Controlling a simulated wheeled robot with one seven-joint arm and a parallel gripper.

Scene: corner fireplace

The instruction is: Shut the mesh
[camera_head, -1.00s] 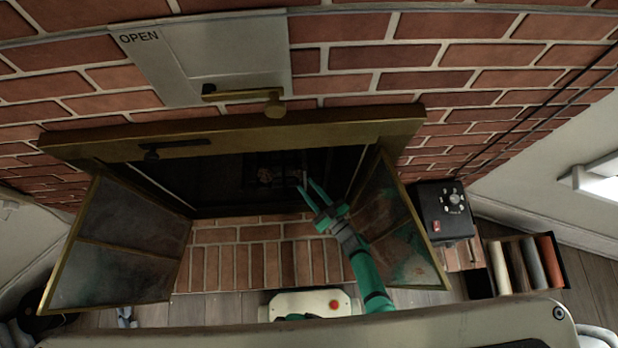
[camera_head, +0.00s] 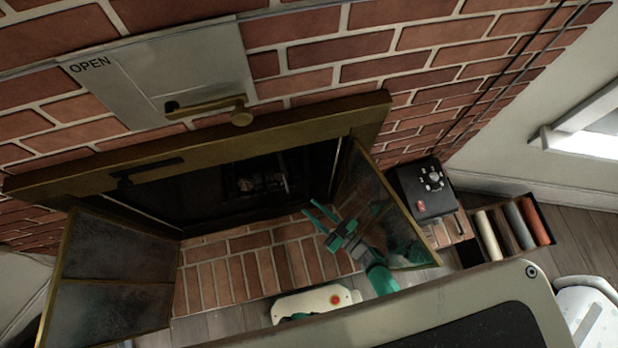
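The mesh is a pair of brass-framed screen doors on the fireplace, and both stand swung open. The left mesh door (camera_head: 112,275) stands out at the left. The right mesh door (camera_head: 372,200) stands out at the right of the dark opening. My gripper (camera_head: 318,217) is green, with its two fingers spread and nothing between them. It is in front of the opening, on the inner side of the right mesh door; whether it touches that door I cannot tell. My green forearm partly covers the door's lower part.
A brass frame (camera_head: 200,142) surrounds the opening, with a brass handle (camera_head: 240,116) on a plate marked OPEN above. A black control box (camera_head: 423,190) stands just right of the right door. A tray of rolls (camera_head: 545,205) lies farther right. A brick hearth (camera_head: 250,265) lies below.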

